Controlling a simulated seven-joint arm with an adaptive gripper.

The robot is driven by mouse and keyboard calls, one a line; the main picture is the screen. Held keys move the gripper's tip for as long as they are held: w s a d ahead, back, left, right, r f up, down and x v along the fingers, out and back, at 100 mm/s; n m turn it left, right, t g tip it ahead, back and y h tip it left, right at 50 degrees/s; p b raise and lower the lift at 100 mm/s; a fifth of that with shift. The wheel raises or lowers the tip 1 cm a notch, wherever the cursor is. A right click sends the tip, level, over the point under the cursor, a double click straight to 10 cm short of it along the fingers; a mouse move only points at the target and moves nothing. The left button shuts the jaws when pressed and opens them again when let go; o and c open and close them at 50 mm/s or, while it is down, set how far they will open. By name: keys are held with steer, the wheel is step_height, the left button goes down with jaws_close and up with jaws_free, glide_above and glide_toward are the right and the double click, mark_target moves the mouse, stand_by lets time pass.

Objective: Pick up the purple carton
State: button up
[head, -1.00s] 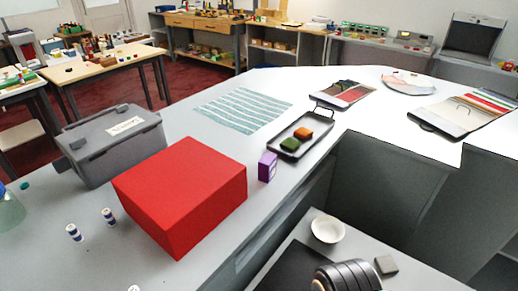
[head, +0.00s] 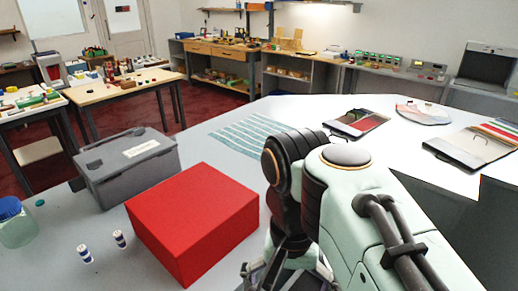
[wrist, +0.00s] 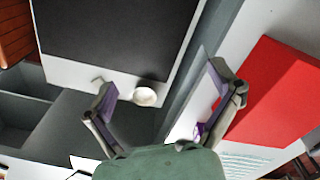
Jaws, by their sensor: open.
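The purple carton is hidden behind my arm in the head view. In the wrist view a small purple patch, which looks like part of the carton (wrist: 199,132), shows beside the base of the right finger; the rest is covered by my gripper. In the head view my gripper is partly visible low in the picture, right of the red box (head: 192,222). I cannot tell whether a finger touches the carton.
The red box also stands close by the right finger in the wrist view (wrist: 275,95). A white bowl (wrist: 145,97) and dark mat (wrist: 110,38) are on the lower surface. A grey lidded bin (head: 128,168), small bottles and a striped cloth (head: 245,135) are on the counter.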

steer(key=w+a+f+m+t+y, duration=0.1)
steer(key=w+a+f+m+y, duration=0.15)
steer(key=w+m, duration=0.65)
steer(key=w+a+f+m+t+y, duration=0.15)
steer(key=w+y, duration=0.25)
steer(key=w, duration=1.1)
steer(key=w+d+r+m+t+y, duration=0.1)
steer(key=w+d+m+t+y, duration=0.15)
steer(key=w+d+m, duration=0.35)
steer(key=w+d+r+m+t+y, duration=0.1)
steer(key=w+d+m+t+y, duration=0.2)
steer(key=d+m, duration=0.45)
steer(key=shift+n+h, duration=0.3)
steer(key=shift+n, duration=0.5)
steer(key=f, duration=0.8)
steer(key=w+f, duration=0.1)
steer(key=f, duration=0.3)
steer(key=shift+d+f, duration=0.3)
steer(key=shift+f, duration=0.1)
steer(key=x, duration=0.5)
steer(key=shift+f, duration=0.15)
steer(key=shift+w+a+f, duration=0.25)
steer(key=shift+w+a, duration=0.15)
steer(key=shift+a, duration=0.15)
